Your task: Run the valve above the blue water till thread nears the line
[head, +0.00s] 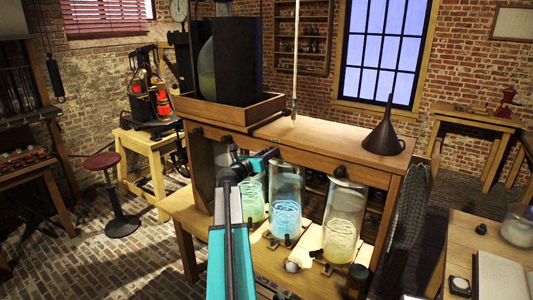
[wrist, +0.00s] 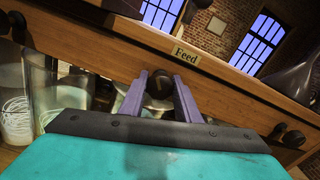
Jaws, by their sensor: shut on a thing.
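My gripper (head: 270,154) reaches the front of the wooden bench above the jar of blue water (head: 286,215). In the wrist view its two purple fingers (wrist: 160,76) are shut at the dark round valve knob (wrist: 158,41), under a label reading "Feed" (wrist: 186,54). The fingers partly hide what lies between them. The blue jar stands between a green jar (head: 252,198) and a yellow jar (head: 343,222), each with a pale coil inside. A thin upright tube (head: 296,60) stands on the bench; I cannot make out a thread or line on it.
Another dark knob (head: 340,171) sits above the yellow jar and also shows in the wrist view (wrist: 291,139). A dark funnel (head: 384,137) stands on the bench top (head: 330,140). A black box (head: 228,62) with a round flask stands at the left. A red stool (head: 102,162) is left.

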